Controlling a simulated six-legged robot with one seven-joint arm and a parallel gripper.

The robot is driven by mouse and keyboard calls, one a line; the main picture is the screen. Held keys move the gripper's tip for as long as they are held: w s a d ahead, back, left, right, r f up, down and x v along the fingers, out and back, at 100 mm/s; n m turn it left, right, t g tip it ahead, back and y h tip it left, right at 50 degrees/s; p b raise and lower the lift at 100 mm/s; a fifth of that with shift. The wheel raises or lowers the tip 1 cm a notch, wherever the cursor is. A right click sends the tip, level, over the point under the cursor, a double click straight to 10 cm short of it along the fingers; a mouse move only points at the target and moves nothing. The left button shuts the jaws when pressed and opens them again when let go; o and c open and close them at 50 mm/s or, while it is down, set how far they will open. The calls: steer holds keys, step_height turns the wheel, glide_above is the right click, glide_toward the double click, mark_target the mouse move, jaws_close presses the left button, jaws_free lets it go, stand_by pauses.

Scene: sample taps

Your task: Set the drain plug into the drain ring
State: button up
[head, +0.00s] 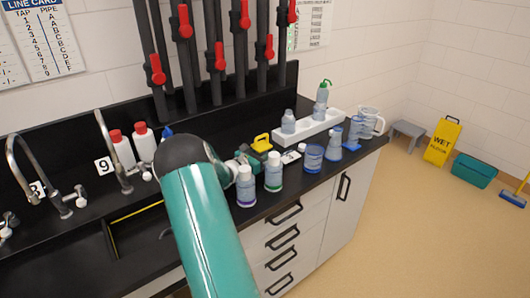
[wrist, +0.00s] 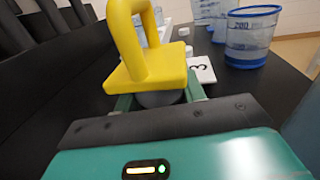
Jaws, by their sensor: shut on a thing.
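The drain plug (head: 262,143) is yellow, with a loop handle standing on a flat square plate. In the wrist view the drain plug (wrist: 145,60) fills the upper middle, with a grey round part under its plate. My gripper (wrist: 158,100) is shut on that grey part, one green finger on each side. In the head view my gripper (head: 249,160) is over the black counter, partly hidden by my arm. I cannot make out the drain ring for certain; my arm covers much of the sink (head: 112,235) at the left.
Two capped bottles (head: 246,187) (head: 273,172) stand close in front of my gripper. A blue-based beaker (wrist: 252,38) and a number card (wrist: 202,69) lie beyond it. A white rack (head: 308,132) is farther back. Taps (head: 110,150) rise behind the sink.

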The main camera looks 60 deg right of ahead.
steer(key=o, duration=0.7)
steer(key=shift+f, duration=0.1)
steer(key=o, duration=0.4)
steer(key=shift+o, duration=0.2)
